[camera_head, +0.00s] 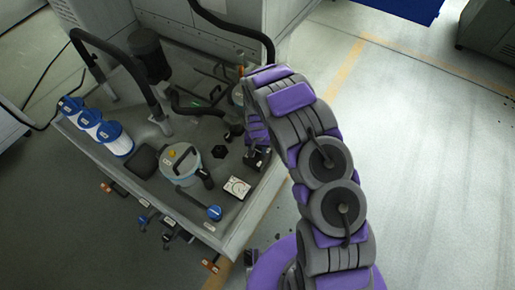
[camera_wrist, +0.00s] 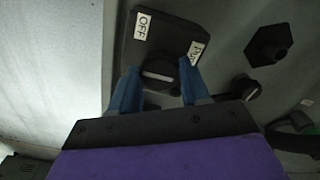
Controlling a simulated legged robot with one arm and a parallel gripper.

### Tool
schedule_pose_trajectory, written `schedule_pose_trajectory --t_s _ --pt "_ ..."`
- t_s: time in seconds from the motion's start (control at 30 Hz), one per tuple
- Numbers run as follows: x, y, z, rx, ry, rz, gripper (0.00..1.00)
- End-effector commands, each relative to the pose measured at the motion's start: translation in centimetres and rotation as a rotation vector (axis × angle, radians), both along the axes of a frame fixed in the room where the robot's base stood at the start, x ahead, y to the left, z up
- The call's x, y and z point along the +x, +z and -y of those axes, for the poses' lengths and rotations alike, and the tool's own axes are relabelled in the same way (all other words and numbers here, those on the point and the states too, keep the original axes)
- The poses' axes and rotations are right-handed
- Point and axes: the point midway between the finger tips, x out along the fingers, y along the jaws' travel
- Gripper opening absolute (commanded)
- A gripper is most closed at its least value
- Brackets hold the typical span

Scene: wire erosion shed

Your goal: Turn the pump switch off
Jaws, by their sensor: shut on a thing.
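The pump switch (camera_wrist: 165,42) is a dark box in the wrist view, with a white OFF label at its upper left and a second white label at its right, partly covered by a finger. Its round black knob (camera_wrist: 158,80) has a pale line lying nearly crosswise in the picture. My gripper (camera_wrist: 158,72) has its two blue fingers on either side of the knob and is shut on it. In the head view the dark switch box (camera_head: 257,158) is partly hidden by my gripper and arm at the tank's right side.
A black hexagonal knob (camera_wrist: 269,45) and a small round black knob (camera_wrist: 243,87) stand right of the switch. The head view shows a grey canister (camera_head: 181,163), a white gauge (camera_head: 237,187), blue-and-white filters (camera_head: 115,138) and hoses.

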Motion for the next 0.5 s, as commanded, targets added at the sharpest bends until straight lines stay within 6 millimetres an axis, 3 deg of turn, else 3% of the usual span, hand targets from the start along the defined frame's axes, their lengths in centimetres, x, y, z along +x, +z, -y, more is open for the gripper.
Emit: schedule_pose_trajectory --t_s 0.5 --pt "0.03 -0.05 -0.09 -0.001 -0.407 0.0 0.16"
